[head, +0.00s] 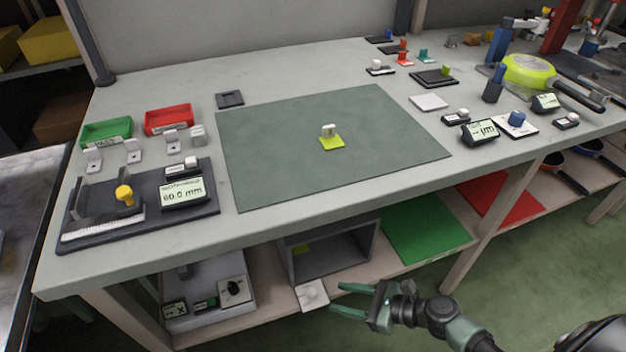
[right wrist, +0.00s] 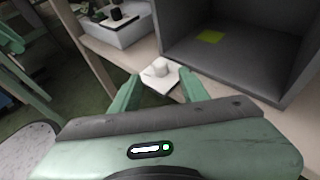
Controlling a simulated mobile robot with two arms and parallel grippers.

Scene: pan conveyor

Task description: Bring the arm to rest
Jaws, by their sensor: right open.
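My right gripper (head: 337,298) is open and empty in front of the lower shelf, low in the head view. Its two green fingers also show in the right wrist view (right wrist: 158,86). A white square piece with a knob (head: 314,295) lies on the lower shelf, just beyond the fingertips. In the right wrist view this white piece (right wrist: 163,75) shows between and beyond the fingers, and I see no grip on it. My left gripper is not in view.
The bench top (head: 320,205) is above the gripper, with a green mat (head: 270,150). A grey open box (head: 330,262) and a grey unit with a dial (head: 205,300) stand on the lower shelf (head: 280,308). A table leg (head: 490,220) rises to the right; the floor (head: 540,250) there is open.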

